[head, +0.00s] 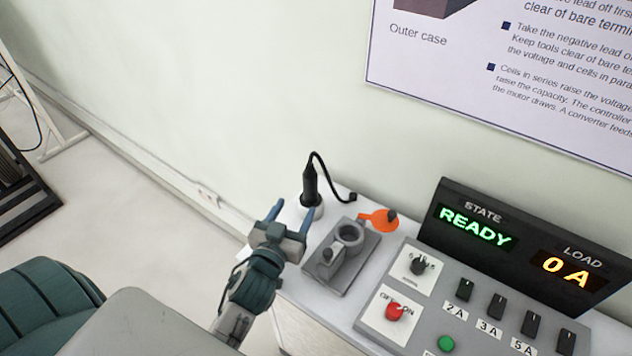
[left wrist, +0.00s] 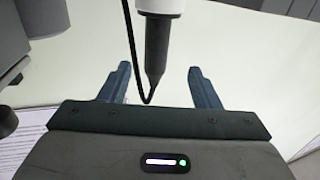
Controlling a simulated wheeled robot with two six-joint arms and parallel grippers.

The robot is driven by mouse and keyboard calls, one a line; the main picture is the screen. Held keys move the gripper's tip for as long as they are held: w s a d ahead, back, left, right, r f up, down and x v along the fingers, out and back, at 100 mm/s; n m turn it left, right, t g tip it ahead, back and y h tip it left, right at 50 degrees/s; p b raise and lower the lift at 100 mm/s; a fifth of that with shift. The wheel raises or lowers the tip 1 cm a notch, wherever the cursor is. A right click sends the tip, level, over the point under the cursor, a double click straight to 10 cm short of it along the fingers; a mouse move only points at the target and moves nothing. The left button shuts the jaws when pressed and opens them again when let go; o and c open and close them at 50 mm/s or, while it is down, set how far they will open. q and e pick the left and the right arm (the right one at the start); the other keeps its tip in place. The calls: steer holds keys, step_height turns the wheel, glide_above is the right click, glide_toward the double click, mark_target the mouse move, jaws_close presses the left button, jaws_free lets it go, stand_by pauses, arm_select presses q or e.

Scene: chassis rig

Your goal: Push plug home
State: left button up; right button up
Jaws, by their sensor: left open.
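A black plug-like handle (head: 310,185) with a black cable stands upright on a pale round base at the back left of the bench. The cable loops over to the right. My left gripper (head: 291,214) is open, with its two blue fingers close in front of the handle. In the left wrist view, the dark handle (left wrist: 157,48) lies between and beyond the fingertips (left wrist: 159,70), with no visible contact. A grey block with a round socket (head: 349,236) is to the right of the gripper. An orange cap (head: 379,220) sits beside the socket. My right gripper is out of view.
A control panel (head: 425,310) with knobs, a red button (head: 395,311) and several black switches is at the right. Behind it, a display (head: 510,245) reads READY and 0 A. The wall stands close behind the bench; floor lies open at left.

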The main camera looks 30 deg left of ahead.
mark_target(308, 187)
arm_select(q)
steer(key=w, duration=0.1)
steer(key=w+p, duration=0.1)
steer(key=w, duration=0.2)
steer(key=shift+a+r, duration=0.25)
steer(key=w+p, duration=0.3)
steer(key=w, duration=0.2)
steer(key=shift+r, duration=0.2)
steer(key=shift+w+f, duration=0.1)
steer(key=shift+w, duration=0.15)
steer(key=c, duration=1.2)
jaws_close()
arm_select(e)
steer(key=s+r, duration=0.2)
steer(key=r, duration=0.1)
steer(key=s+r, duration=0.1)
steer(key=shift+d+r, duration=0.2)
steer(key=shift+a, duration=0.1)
